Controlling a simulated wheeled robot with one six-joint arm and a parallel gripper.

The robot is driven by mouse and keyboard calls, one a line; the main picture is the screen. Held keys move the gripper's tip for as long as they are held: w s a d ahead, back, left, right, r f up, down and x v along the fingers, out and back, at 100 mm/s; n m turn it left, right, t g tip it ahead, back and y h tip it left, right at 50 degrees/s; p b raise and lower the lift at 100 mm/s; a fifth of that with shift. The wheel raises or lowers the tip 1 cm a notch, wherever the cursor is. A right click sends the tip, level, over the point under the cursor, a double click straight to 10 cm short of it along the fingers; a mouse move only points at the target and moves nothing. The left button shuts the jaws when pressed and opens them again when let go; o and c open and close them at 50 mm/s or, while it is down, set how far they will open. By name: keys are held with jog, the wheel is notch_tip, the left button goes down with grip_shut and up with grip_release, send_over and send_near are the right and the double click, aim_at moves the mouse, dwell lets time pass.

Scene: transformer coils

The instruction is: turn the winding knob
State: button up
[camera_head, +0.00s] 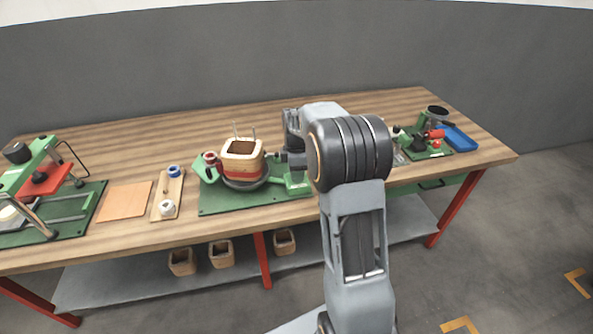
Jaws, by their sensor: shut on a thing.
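The coil winder stands on a green base plate (225,202) near the middle of the bench. It carries a square wooden coil former (243,148) with a red band around it, above a dark round disc. A green support stands at the winder's right end. My arm reaches in from the front right. My dark gripper (287,158) is at the right side of the winder, shut on the winding knob there. The knob itself is mostly hidden by the gripper and my wrist, so its angle cannot be told.
Left of the winder are a wooden tray (158,212) with a blue-and-white roll and a white spool, a tan sheet (125,200), and a green press (40,180). At right are a green tool board (441,152) and a blue tray (460,139). The bench's back strip is clear.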

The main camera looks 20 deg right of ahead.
jog(key=shift+m, duration=0.3)
jog(key=m+p, duration=0.1)
jog(key=m, duration=0.5)
jog(key=shift+r+p, duration=0.1)
jog(key=shift+p, duration=0.2)
jog(key=m+p, duration=0.1)
jog(key=m, duration=1.1)
jog(key=shift+m, duration=0.3)
jog(key=m+p, duration=0.1)
jog(key=m, duration=0.4)
jog(key=shift+m, duration=0.9)
dwell(0.3)
jog(key=o, duration=0.9)
